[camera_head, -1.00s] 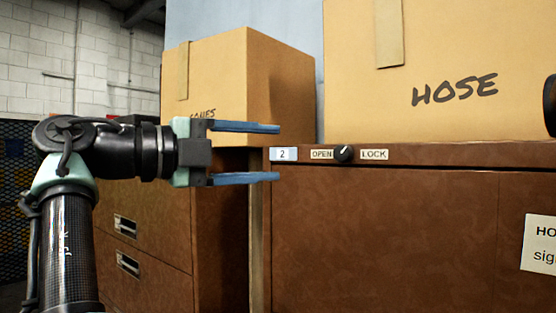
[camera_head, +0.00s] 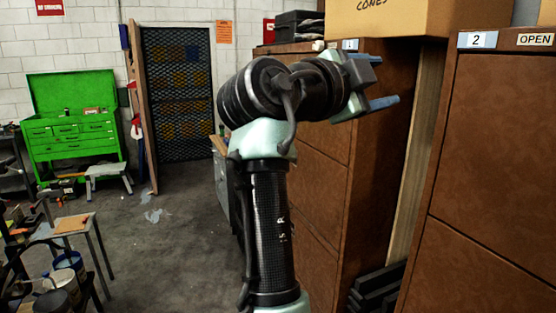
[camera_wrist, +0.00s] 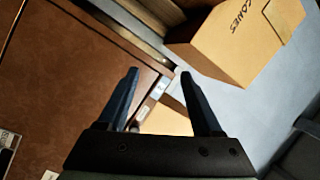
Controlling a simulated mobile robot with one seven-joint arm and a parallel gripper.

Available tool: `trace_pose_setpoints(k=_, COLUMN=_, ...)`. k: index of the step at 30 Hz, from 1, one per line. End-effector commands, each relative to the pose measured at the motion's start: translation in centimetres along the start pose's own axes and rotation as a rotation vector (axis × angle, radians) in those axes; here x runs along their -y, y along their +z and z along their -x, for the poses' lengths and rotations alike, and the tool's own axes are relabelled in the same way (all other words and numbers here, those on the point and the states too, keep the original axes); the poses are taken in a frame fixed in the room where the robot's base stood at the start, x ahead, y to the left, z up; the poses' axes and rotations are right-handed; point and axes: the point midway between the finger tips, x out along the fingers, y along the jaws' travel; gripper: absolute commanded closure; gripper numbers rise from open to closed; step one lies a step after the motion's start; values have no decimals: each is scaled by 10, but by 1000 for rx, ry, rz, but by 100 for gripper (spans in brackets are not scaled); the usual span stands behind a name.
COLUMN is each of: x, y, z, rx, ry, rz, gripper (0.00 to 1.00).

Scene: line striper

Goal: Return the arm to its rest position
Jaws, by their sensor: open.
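My gripper (camera_head: 380,82) is on the right of the head view, in front of the brown cabinets, with my arm bent at the elbow. One blue finger shows clearly and the other is partly hidden behind the wrist. In the wrist view my gripper (camera_wrist: 160,75) has its two dark blue fingers apart with nothing held between them. Beyond the fingers are a brown cabinet surface (camera_wrist: 65,75) and the cardboard box marked CONES (camera_wrist: 235,45).
The brown cabinet labelled 2 (camera_head: 490,160) stands at the right. Another brown cabinet (camera_head: 330,185) stands behind my arm, with the CONES box (camera_head: 390,18) above. A green tool chest (camera_head: 70,115) and a small table (camera_head: 75,225) are at left. Open floor (camera_head: 165,260) lies between.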

Motion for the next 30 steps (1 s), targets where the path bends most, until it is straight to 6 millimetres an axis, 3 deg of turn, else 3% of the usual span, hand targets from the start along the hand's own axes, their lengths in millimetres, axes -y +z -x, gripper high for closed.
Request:
trace_pose_setpoints(k=3, x=2, y=19, z=30, rx=109, ry=-196, rz=147, gripper=33)
trace_pose_setpoints(k=8, x=11, y=16, z=88, rx=131, ry=-496, rz=325, gripper=33)
trace_pose_setpoints(k=15, x=10, y=-35, z=196, rx=-70, ry=-889, rz=508, gripper=33)
trace_pose_setpoints(k=18, x=6, y=-57, z=231, rx=-170, ry=-980, rz=546, gripper=33)
trace_pose_setpoints(k=23, x=2, y=-78, z=260, rx=-263, ry=-1045, rz=574, gripper=33)
trace_pose_setpoints(k=30, x=2, y=-79, z=262, rx=-269, ry=-1049, rz=576, gripper=33)
